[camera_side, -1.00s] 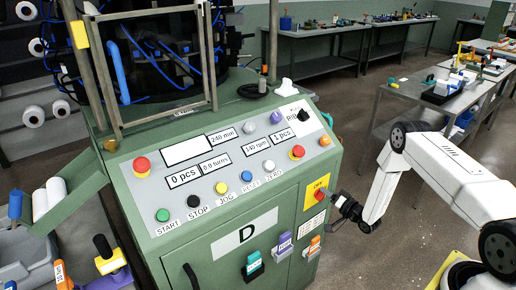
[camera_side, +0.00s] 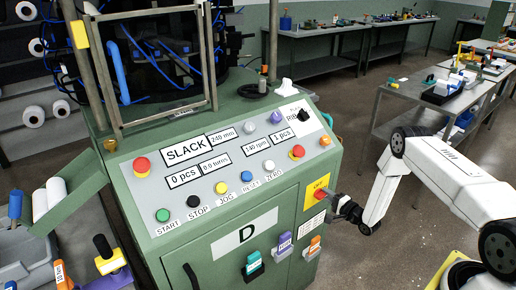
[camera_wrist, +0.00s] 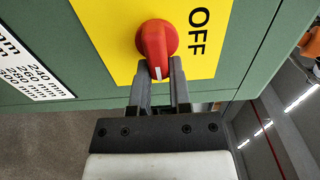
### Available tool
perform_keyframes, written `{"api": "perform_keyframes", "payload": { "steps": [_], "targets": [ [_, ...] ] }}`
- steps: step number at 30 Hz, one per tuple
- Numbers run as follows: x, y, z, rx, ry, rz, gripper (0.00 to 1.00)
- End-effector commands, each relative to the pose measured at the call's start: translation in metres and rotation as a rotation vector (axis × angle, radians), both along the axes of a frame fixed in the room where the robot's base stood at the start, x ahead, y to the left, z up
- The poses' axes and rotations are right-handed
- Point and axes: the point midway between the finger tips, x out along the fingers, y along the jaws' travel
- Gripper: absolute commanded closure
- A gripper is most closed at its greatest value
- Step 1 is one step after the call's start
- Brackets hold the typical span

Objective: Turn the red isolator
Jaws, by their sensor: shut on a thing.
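The red isolator (camera_wrist: 157,42) is a round knob with a handle on a yellow plate (camera_wrist: 108,28) marked OFF. In the wrist view its white mark points down toward my gripper, and the OFF lettering is to its upper right. My gripper (camera_wrist: 161,70) is shut on the handle, one dark finger on each side. In the side view my gripper (camera_side: 338,203) reaches from the right to the yellow plate (camera_side: 316,193) on the green machine's front right.
The sloped control panel (camera_side: 225,165) carries buttons and displays; one display (camera_side: 185,151) reads SLACK. Colored tags (camera_side: 285,246) hang on the machine front below the plate. A worktable (camera_side: 425,85) stands behind my arm. The floor between is clear.

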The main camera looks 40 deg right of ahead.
Motion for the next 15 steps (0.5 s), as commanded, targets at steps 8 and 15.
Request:
{"api": "perform_keyframes", "payload": {
  "steps": [8, 15],
  "targets": [
    [0.0007, 0.0001, 0.0, 0.019, -0.001, 0.001, 1.0],
    [0.0007, 0.0001, 0.0, 0.018, -0.001, 0.001, 0.67]
  ]
}}
